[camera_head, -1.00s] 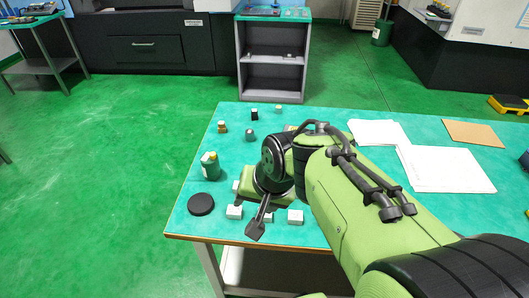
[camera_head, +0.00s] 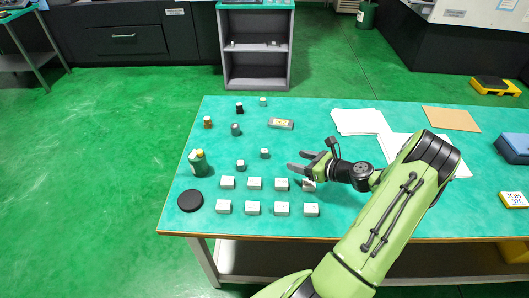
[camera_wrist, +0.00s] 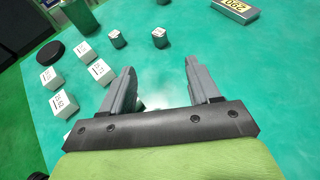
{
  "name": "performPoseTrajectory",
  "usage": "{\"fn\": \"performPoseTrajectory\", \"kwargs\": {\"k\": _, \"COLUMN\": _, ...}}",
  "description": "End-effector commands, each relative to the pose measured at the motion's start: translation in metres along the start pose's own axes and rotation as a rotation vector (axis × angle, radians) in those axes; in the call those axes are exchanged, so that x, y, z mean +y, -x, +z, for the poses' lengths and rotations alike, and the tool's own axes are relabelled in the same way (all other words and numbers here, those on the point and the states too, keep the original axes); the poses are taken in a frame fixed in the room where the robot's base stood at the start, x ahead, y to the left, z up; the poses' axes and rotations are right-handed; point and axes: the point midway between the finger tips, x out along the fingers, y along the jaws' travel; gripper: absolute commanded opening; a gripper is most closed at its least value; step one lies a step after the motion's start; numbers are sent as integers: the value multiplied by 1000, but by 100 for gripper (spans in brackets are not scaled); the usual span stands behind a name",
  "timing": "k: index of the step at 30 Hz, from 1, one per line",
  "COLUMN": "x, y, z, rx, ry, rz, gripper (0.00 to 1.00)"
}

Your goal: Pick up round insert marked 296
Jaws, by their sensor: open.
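My gripper (camera_head: 296,160) is open and empty over the green-topped table, its fingers pointing left; it also shows in the wrist view (camera_wrist: 160,66). Two small grey pieces, a left one (camera_head: 240,165) and a right one (camera_head: 265,153), stand beyond the fingertips; the wrist view shows them as the left piece (camera_wrist: 117,38) and the right piece (camera_wrist: 159,37). I cannot read a mark on either, nor tell which insert is 296. A grey block with a yellow label (camera_head: 281,123) lies farther back; its number looks like 290 or 296 in the wrist view (camera_wrist: 235,10).
Two rows of white labelled blocks (camera_head: 253,208) stand along the front; my gripper partly covers one. More small pieces (camera_head: 235,129) stand at the back left. Papers (camera_head: 360,121) lie right of centre.

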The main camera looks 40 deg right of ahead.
Motion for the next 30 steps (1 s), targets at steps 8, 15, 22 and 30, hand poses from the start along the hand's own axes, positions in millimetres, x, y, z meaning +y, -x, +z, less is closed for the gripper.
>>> {"fn": "performPoseTrajectory", "kwargs": {"k": 8, "x": 3, "y": -73, "z": -3, "rx": 1, "ry": 8, "rz": 10, "gripper": 61}}
{"fn": "performPoseTrajectory", "kwargs": {"k": 15, "x": 3, "y": -106, "z": -2, "rx": 4, "ry": 9, "rz": 7, "gripper": 61}}
{"fn": "performPoseTrajectory", "kwargs": {"k": 22, "x": 2, "y": -145, "z": -2, "rx": 4, "ry": 10, "rz": 8, "gripper": 61}}
{"fn": "performPoseTrajectory", "kwargs": {"k": 30, "x": 2, "y": -148, "z": -1, "rx": 4, "ry": 8, "rz": 6, "gripper": 58}}
